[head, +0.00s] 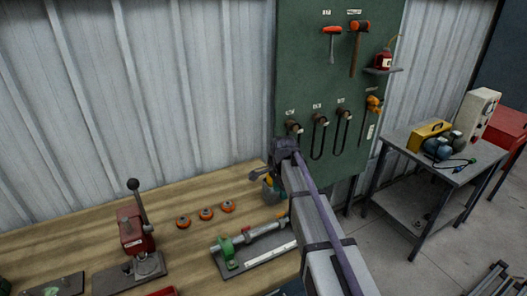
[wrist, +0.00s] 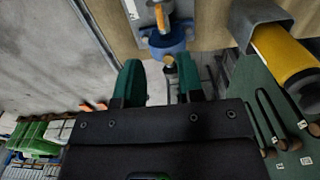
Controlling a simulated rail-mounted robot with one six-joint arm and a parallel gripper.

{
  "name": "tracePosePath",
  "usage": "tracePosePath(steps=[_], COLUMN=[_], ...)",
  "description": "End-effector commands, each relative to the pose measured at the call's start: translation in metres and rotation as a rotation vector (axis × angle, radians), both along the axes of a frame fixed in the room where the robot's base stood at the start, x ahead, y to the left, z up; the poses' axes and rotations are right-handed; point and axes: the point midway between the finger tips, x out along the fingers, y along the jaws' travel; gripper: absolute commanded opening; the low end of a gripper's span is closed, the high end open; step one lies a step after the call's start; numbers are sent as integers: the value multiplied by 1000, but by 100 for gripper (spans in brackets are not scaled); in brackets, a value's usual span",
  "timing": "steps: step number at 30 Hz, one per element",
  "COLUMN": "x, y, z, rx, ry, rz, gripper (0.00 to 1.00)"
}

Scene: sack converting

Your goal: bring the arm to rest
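My arm reaches from the lower right of the head view over the workbench (head: 190,240). My gripper (head: 272,186) is at its far end, near the bench's right end and in front of the green board (head: 300,75); the arm partly hides it. In the wrist view two green fingers (wrist: 160,75) stand apart with a gap between them. A small brass-coloured part shows in the gap, below a blue round fitting (wrist: 168,42) with an orange lever. It appears to lie beyond the fingers, but I cannot tell how far. I see nothing clasped between them.
A red lever press (head: 135,235), orange rings (head: 206,214) and a green-ended clamp fixture (head: 228,250) are on the bench. Tools and black loops (head: 318,135) hang on the board. A grey side table (head: 415,150) stands right. A yellow cylinder (wrist: 285,55) shows close by in the wrist view.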

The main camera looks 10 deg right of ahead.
Motion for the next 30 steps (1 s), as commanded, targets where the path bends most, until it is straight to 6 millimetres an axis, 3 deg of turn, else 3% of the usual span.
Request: tracePosePath(steps=[3, 5, 8, 9, 12, 15, 17, 30], x=[-1, -15, -82, -117, -190, -230, -239, -232], y=[0, 0, 0, 0, -1, -1, -1, -1], z=[0, 0, -12, -21, -41, -54, -60, -56], rx=[0, 0, 0, 0, 0, -1, -1, 0], ry=[0, 0, 1, 1, 1, 1, 1, 1], rz=[142, 317, 713, 879, 1183, 1249, 1246, 1243], gripper=[35, 35, 35, 35, 35, 35, 35, 35])
